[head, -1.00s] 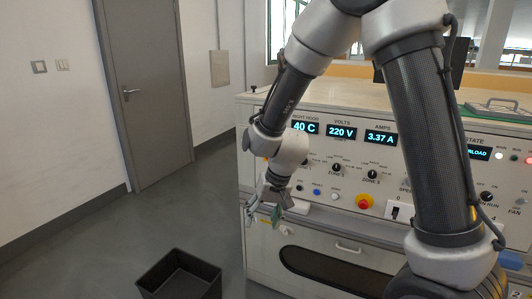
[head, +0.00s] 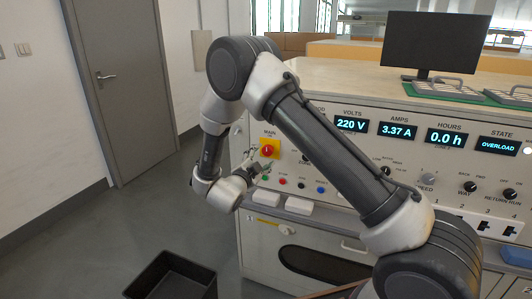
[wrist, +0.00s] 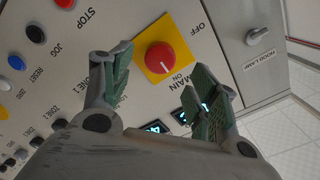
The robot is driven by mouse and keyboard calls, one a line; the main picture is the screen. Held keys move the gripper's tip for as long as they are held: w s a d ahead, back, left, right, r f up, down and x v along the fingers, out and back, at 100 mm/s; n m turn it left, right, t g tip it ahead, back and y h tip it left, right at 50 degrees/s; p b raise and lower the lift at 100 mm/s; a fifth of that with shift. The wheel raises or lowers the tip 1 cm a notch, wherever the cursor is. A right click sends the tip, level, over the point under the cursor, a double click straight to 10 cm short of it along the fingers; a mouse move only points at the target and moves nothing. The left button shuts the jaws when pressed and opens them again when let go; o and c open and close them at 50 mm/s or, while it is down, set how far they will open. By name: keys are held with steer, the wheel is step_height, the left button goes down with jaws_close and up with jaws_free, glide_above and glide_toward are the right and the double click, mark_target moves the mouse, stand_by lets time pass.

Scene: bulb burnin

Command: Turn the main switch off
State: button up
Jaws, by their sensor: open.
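The main switch (head: 269,148) is a red round knob on a yellow square plate at the left end of the panel. The wrist view shows the knob (wrist: 160,60) large, with OFF and ON lettering beside it and its white mark pointing to the ON side. My gripper (head: 257,161) is just in front of and below the switch in the head view. In the wrist view my gripper (wrist: 162,67) is open, with its green-padded fingers on either side of the knob and nothing between them. I cannot tell whether a finger touches it.
Small coloured buttons (head: 282,181) sit below the switch, and the displays (head: 397,130) read 220 V, 3.37 A and OVERLOAD. A black bin (head: 172,272) stands on the floor at the front left.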

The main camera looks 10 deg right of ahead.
mark_target(267, 152)
steer(key=x, duration=0.5)
steer(key=shift+w+d, duration=0.2)
steer(key=shift+w, duration=0.1)
steer(key=c, duration=1)
